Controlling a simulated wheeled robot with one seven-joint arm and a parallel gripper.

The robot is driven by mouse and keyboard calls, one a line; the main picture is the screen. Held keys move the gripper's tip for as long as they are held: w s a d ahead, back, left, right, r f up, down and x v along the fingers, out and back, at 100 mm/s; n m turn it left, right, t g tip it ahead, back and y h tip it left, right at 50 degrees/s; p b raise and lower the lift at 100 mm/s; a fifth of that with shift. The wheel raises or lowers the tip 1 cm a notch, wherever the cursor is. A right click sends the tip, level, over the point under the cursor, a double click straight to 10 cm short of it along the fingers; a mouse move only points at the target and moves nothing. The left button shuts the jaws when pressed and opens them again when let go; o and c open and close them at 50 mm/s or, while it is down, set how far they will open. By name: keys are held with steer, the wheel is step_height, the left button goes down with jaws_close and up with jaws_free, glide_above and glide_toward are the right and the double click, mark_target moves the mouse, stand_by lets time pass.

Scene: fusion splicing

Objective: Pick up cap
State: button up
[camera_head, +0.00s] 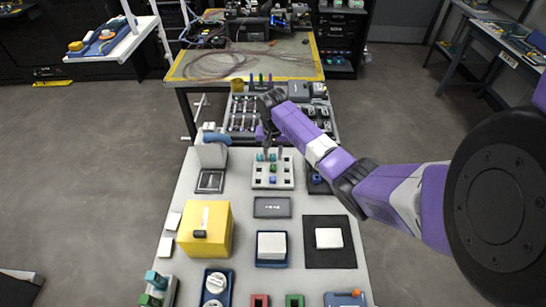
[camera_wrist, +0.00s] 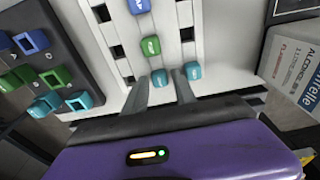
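A white holder (camera_head: 287,183) with dark square slots carries several small caps. In the wrist view, a teal cap (camera_wrist: 159,78) sits on it between the tips of my gripper (camera_wrist: 161,77). A second teal cap (camera_wrist: 193,71) is just right of the right finger. A green cap (camera_wrist: 150,46) and a blue cap (camera_wrist: 139,6) sit in line farther up. My gripper is open and points down over the holder; it also shows in the head view (camera_head: 273,152). I cannot tell whether the fingers touch the teal cap.
A dark board (camera_wrist: 62,50) with blue, green and teal pieces lies left in the wrist view. A printed box (camera_wrist: 289,70) stands at right. On the bench (camera_head: 182,255), a yellow box (camera_head: 212,240) and a grey plate (camera_head: 272,207) stand nearer the camera.

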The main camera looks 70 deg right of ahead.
mark_target(273, 156)
steer(key=shift+f, duration=0.25)
jaws_close()
steer(key=shift+r, duration=0.15)
step_height(273, 156, up, 20)
steer(key=p, duration=0.3)
